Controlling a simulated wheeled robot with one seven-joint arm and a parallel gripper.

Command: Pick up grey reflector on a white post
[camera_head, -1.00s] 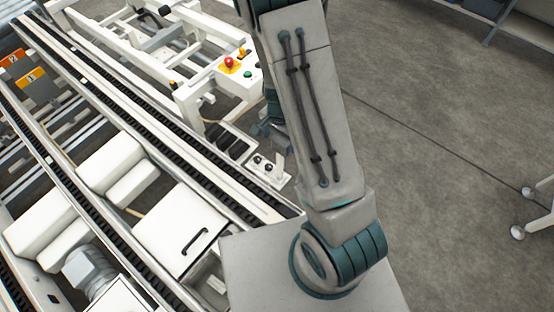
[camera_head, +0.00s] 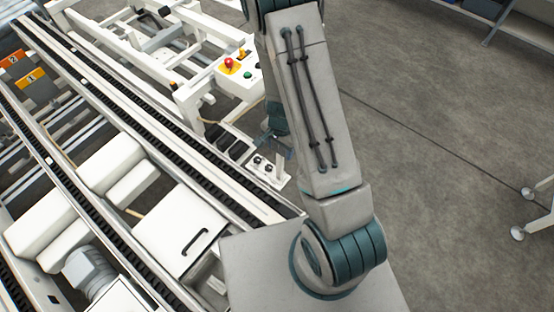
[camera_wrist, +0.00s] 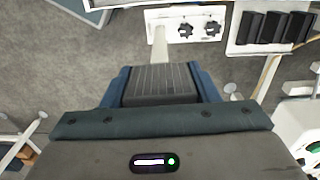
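The white post (camera_wrist: 159,48) rises from a white plate with two dark knobs, and also shows below my gripper in the head view (camera_head: 279,168). In the wrist view a grey, finely ribbed block (camera_wrist: 163,80) sits at the near end of the post and looks like the reflector. My gripper (camera_wrist: 162,86) has its two blue fingers apart, one on each side of this block. I cannot tell whether they touch it. In the head view my gripper (camera_head: 277,146) is small, dark and partly behind my arm, and the reflector cannot be made out.
The knobbed plate (camera_head: 264,167) and a panel of black blocks (camera_head: 229,145) stand beside the conveyor rail (camera_head: 185,150). A control box (camera_head: 240,70) with a red button is behind them. Open grey floor (camera_head: 440,130) lies to the right.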

